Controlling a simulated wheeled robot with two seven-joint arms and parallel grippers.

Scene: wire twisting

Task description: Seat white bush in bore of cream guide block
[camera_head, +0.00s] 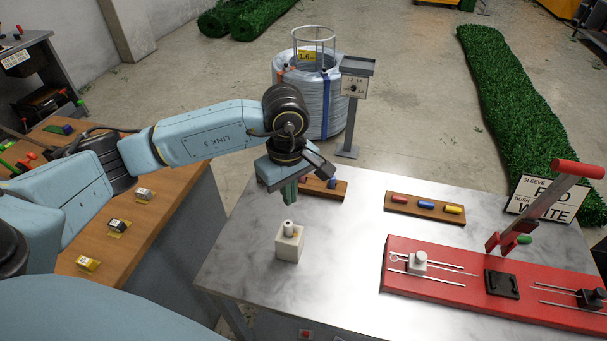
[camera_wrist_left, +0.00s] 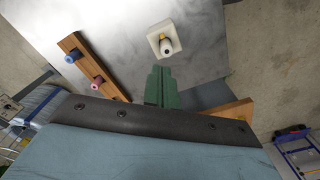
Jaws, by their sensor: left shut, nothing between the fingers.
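The cream guide block (camera_head: 289,247) stands on the grey table near its left side. The white bush (camera_head: 289,226) stands upright at the top of the block and sticks up above it; how deep it sits in the bore cannot be told. In the left wrist view the bush (camera_wrist_left: 166,46) shows within the outline of the block (camera_wrist_left: 176,32), with a small orange spot beside it. My left gripper (camera_head: 289,200) is shut and empty, its green fingers pointing down just above and behind the bush, apart from it. The fingers also show in the wrist view (camera_wrist_left: 158,72). My right gripper is out of view.
A wooden rack (camera_head: 338,193) with coloured pieces lies behind my left gripper. Another rack (camera_head: 400,207) holds red, blue and yellow pieces. A red fixture (camera_head: 450,290) with a lever and wires fills the right. A sign (camera_head: 550,197) reads sleeve red, bush white. The table's middle is clear.

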